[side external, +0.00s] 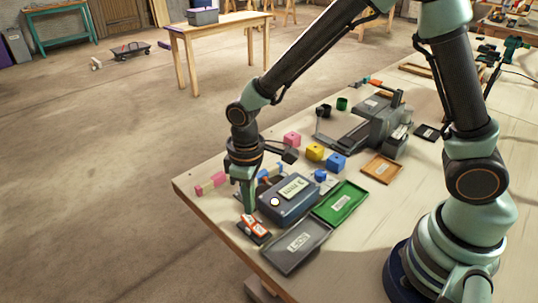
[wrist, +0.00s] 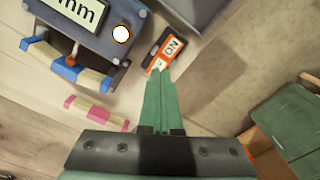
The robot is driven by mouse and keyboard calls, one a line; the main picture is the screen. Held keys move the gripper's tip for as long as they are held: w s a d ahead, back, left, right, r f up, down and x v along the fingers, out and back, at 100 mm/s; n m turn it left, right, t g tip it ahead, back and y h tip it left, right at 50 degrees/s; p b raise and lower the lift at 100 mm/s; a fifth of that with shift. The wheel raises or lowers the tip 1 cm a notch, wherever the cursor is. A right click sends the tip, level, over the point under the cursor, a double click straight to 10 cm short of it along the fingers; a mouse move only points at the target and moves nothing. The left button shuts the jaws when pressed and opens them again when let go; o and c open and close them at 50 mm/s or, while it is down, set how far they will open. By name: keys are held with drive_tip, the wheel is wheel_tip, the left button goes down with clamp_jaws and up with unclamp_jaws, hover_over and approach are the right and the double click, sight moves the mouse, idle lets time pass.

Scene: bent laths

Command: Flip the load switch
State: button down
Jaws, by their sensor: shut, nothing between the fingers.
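The load switch (side external: 254,227) is a small black block with an orange-and-white top, near the table's front-left edge. In the wrist view the switch (wrist: 172,46) shows the letters "ON" on its orange part. My gripper (side external: 249,211) points down with its green fingers together and empty. In the wrist view the fingertips (wrist: 160,73) overlap the near end of the switch; I cannot tell whether they touch it. Beside it stands a dark blue-grey gauge box (side external: 288,207) with a display, reading "mm" in the wrist view, and a bright round white lamp (wrist: 121,34).
A grey tray (side external: 297,247), a green tray (side external: 341,202) and coloured cubes (side external: 314,152) crowd the right and back. The table edge is close on the left.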

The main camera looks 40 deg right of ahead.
sight(251, 220)
drive_tip(key=shift+f, duration=1.75)
idle(1.4)
drive_tip(key=shift+r, duration=3.55)
drive_tip(key=s+d+r+m+t, duration=0.2)
drive_tip(key=s+d+r+m, duration=0.1)
drive_tip(key=d+r, duration=0.4)
drive_tip(key=s+d+r+m+t, duration=0.3)
drive_tip(key=s+d+r, duration=0.1)
drive_tip(key=d+r, duration=0.3)
drive_tip(key=shift+d+r+t, duration=0.3)
drive_tip(key=shift+d+r, duration=0.1)
drive_tip(key=shift+r, duration=0.25)
